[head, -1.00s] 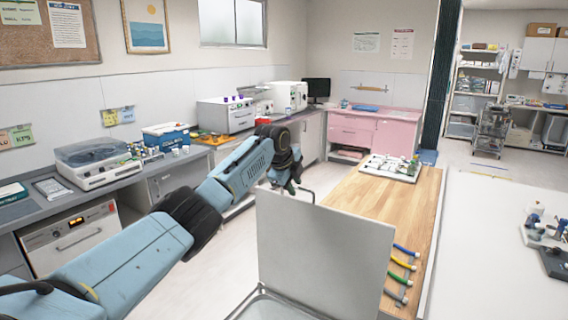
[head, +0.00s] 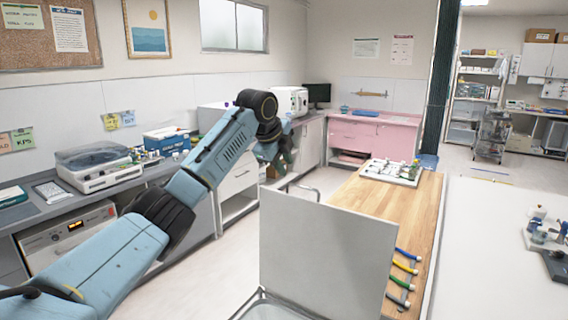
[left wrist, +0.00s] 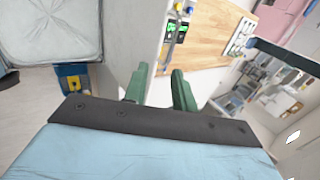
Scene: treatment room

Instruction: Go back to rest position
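My left arm (head: 215,150) reaches in from the left in the head view, its bent joint raised in front of the back counter. My left gripper (head: 284,165) hangs below that joint, small and partly hidden by the arm, in the air behind the pale upright panel. In the left wrist view the two green fingers of my left gripper (left wrist: 160,82) stand apart with nothing seen between them. My right gripper is in neither view.
The pale upright panel (head: 325,245) stands in front, left of the wooden tabletop (head: 400,215) with coloured-handled items and a white tray (head: 392,172). The left counter (head: 100,192) holds a lidded machine (head: 92,165) and a blue box (head: 166,140). Floor shows between counter and panel.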

